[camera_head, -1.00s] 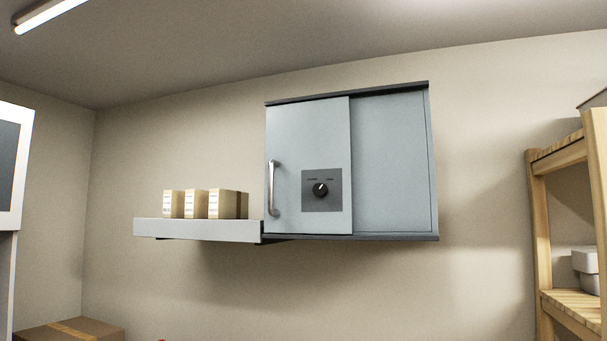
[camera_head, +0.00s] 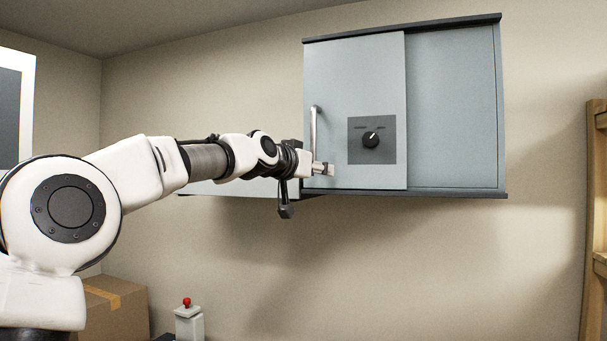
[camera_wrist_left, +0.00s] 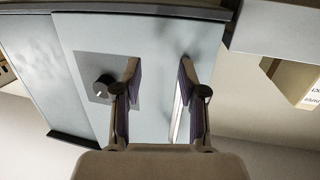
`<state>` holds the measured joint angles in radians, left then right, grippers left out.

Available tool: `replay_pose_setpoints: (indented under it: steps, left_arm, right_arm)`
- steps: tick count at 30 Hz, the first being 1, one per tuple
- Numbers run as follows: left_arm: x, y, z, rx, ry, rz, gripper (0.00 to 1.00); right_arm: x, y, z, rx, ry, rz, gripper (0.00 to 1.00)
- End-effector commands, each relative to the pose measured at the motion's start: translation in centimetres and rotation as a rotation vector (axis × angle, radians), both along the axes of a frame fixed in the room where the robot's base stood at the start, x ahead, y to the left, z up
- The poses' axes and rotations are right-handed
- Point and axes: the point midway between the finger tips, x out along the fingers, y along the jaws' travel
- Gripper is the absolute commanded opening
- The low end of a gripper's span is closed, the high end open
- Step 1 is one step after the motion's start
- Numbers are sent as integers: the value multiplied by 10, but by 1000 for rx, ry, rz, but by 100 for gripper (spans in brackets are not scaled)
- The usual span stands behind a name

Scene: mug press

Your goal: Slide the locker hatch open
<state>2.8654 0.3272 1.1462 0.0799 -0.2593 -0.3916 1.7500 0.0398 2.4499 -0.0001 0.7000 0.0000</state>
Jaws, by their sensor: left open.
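The locker hatch (camera_head: 355,75) is a pale blue-grey sliding panel covering the left half of the wall locker (camera_head: 455,110). A vertical metal bar handle (camera_head: 314,125) is at its left edge, and a dark plate with a round knob (camera_head: 371,139) is right of it. My left gripper (camera_head: 326,170) is open at the lower end of the handle, hiding part of it. In the left wrist view its two fingers (camera_wrist_left: 161,75) point at the hatch, with the handle (camera_wrist_left: 179,108) appearing between them, nearer one finger. Contact cannot be told. My right gripper is not in view.
A grey wall shelf (camera_head: 228,188) left of the locker is partly behind my left arm. A carton (camera_wrist_left: 290,85) shows on it in the wrist view. A wooden rack (camera_head: 597,200) stands at right. A cardboard box (camera_head: 115,310) and a red-topped post (camera_head: 188,322) are below.

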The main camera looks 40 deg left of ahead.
Motion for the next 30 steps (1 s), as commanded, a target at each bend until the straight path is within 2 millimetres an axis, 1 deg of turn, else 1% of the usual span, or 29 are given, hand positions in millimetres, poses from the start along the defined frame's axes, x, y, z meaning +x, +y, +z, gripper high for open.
replay_pose_setpoints:
  steps: [1,3,6,8,11,15,18,19,20,21,24,27,30]
  left_arm:
    - [-18,9,34,0,-47,3,41]
    - [-37,17,66,5,-89,4,41]
    - [-47,22,84,6,-113,4,41]
    - [-47,22,88,7,-114,3,41]
    - [-40,21,92,7,-113,-1,41]
    - [-28,21,96,4,-111,-2,41]
    - [-21,23,95,3,-108,7,41]
    - [-11,24,85,6,-108,9,41]
    - [-3,24,84,7,-109,9,41]
    - [5,24,84,7,-110,9,41]
    - [21,24,85,7,-110,8,41]
    - [29,25,83,6,-111,9,41]
    - [31,25,82,7,-111,7,41]
  right_arm:
    - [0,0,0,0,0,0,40]
    - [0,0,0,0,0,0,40]
    - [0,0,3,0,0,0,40]
    - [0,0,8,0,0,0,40]
    - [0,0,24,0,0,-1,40]
    - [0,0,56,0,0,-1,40]
    - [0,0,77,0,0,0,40]
    - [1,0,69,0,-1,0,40]
    - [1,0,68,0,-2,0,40]
    - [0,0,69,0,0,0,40]
    - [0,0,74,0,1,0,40]
    - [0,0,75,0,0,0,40]
    - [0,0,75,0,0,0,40]
